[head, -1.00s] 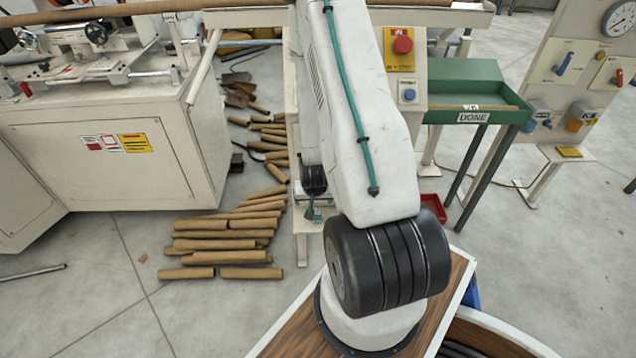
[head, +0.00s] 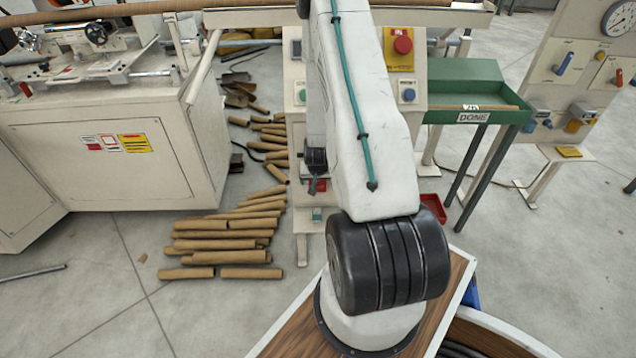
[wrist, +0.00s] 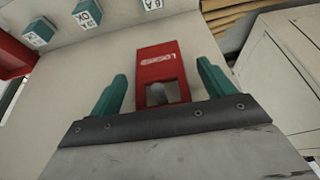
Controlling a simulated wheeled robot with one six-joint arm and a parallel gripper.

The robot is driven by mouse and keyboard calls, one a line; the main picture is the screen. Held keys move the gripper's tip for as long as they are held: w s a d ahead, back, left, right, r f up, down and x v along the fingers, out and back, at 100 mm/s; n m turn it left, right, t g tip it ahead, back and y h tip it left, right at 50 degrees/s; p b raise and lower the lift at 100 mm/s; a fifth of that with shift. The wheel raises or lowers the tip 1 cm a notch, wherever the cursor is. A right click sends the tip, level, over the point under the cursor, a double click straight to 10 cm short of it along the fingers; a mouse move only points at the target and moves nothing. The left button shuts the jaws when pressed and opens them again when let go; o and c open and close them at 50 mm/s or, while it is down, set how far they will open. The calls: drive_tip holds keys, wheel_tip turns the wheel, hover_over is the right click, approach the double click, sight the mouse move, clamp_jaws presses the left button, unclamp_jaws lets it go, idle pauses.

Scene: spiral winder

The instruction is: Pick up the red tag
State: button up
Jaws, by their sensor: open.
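The red tag (wrist: 158,62) shows in the wrist view, with white lettering that reads upside down and a notch at its near end. A grey rounded piece shows in that notch. My gripper (wrist: 162,75) is open, with one teal finger on each side of the tag. Gaps show between the fingers and the tag, and nothing is held. In the head view my arm hides most of the gripper. A small red patch (head: 318,186) shows there just below my wrist; I cannot tell surely that it is the tag.
Teal labelled blocks (wrist: 87,14) sit on the pale surface left of the tag. In the head view, a control stand with a red button (head: 403,45), a green DONE tray (head: 470,72) and a small red tray (head: 433,207) are nearby. Cardboard tubes (head: 225,243) lie on the floor.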

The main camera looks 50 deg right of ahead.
drive_tip(key=shift+w+d+f, duration=0.2)
drive_tip(key=shift+w+d, duration=0.15)
drive_tip(key=shift+d, duration=0.1)
drive_tip(key=shift+w+f, duration=0.1)
drive_tip(key=shift+f, duration=0.3)
drive_tip(key=c, duration=1.1)
drive_tip(key=shift+r, duration=0.1)
